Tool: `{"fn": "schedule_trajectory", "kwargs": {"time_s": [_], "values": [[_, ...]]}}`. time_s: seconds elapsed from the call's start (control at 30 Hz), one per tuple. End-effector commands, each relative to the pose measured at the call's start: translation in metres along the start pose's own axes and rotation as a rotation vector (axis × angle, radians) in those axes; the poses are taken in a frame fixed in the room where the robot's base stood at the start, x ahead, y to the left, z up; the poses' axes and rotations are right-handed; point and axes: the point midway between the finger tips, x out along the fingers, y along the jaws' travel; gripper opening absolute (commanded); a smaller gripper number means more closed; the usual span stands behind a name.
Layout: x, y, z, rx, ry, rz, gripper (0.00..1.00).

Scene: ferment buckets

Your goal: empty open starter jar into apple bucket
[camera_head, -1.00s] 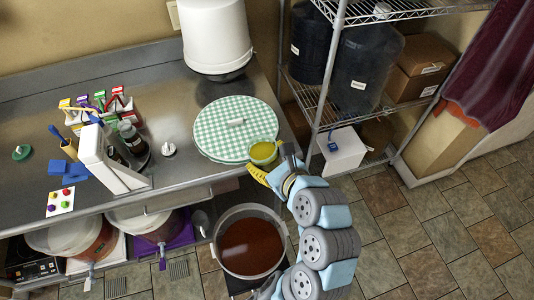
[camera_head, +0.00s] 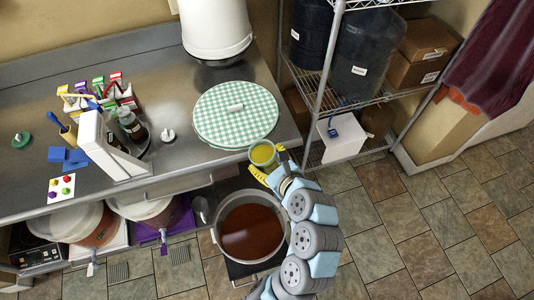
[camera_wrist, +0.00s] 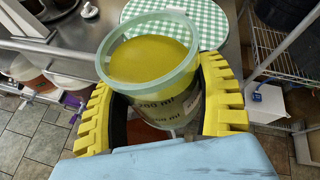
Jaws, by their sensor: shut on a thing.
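The open starter jar (camera_head: 263,154) is a clear, greenish-rimmed cup of yellow-green contents, standing nearly upright. The jar is at the counter's front edge in the head view. A large open bucket (camera_head: 216,245) with red-brown liquid (camera_head: 250,232) stands low in front of the counter, below and left of the jar. No label shows on it, so I cannot tell whether it is the apple bucket.
A wire shelf (camera_head: 335,95) with dark containers stands at the right. More buckets (camera_head: 146,205) sit under the counter. The tiled floor at the right is clear.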

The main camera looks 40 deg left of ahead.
Motion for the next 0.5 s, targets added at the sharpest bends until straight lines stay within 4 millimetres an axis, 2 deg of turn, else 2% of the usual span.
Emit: {"fn": "schedule_trajectory", "kwargs": {"time_s": [0.5], "values": [[0.018, 0.01, -0.034, -0.024, 0.006, -0.01, 0.31]]}}
